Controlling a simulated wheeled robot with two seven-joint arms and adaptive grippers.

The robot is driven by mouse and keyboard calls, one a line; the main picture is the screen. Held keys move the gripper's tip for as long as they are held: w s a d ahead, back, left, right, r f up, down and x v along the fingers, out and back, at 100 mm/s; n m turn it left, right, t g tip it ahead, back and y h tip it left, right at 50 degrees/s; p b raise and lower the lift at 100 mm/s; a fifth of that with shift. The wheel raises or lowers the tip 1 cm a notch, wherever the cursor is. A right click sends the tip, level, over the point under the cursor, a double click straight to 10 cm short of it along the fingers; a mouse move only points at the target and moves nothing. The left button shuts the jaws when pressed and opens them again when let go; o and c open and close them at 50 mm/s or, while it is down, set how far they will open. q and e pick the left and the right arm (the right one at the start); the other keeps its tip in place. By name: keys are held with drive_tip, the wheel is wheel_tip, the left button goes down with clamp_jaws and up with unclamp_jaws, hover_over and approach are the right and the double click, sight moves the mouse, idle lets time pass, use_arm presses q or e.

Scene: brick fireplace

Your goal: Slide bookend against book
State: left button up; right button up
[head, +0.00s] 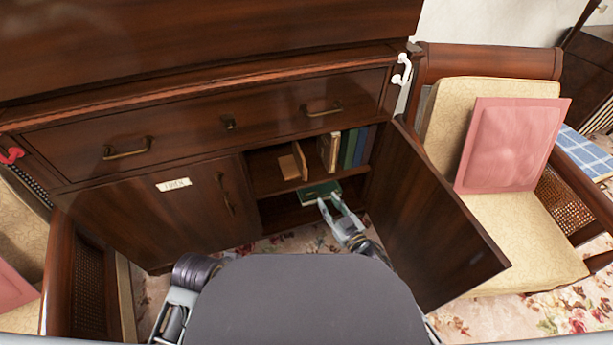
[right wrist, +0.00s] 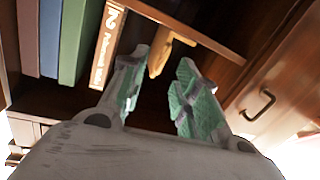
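A light wooden bookend (head: 292,163), with an upright plate and a base, stands on the cabinet's upper inner shelf. To its right are upright books: a tan one (head: 328,150) nearest it, then a green one (head: 348,148) and a blue one. A gap shows between the bookend and the tan book. My right gripper (head: 331,201) is open and empty, low in front of the open compartment. In the right wrist view, the tan book (right wrist: 107,45) and part of a wooden piece, likely the bookend (right wrist: 160,56), show beyond the spread fingers (right wrist: 158,88). My left gripper is out of view.
The open cabinet door (head: 432,220) stands close to the right of my right arm. The left door (head: 160,215) is shut. A dark green flat object (head: 322,189) lies below the shelf, behind my right gripper. A cushioned chair (head: 525,225) stands at right.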

sight(306, 175)
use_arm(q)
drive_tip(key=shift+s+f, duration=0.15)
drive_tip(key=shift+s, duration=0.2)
use_arm(e)
drive_tip(key=shift+s+a+r+m+y, duration=0.25)
drive_tip(key=shift+a+r+m+y, duration=0.25)
drive_tip(key=shift+r+y, duration=0.15)
drive_tip(key=shift+w, duration=0.1)
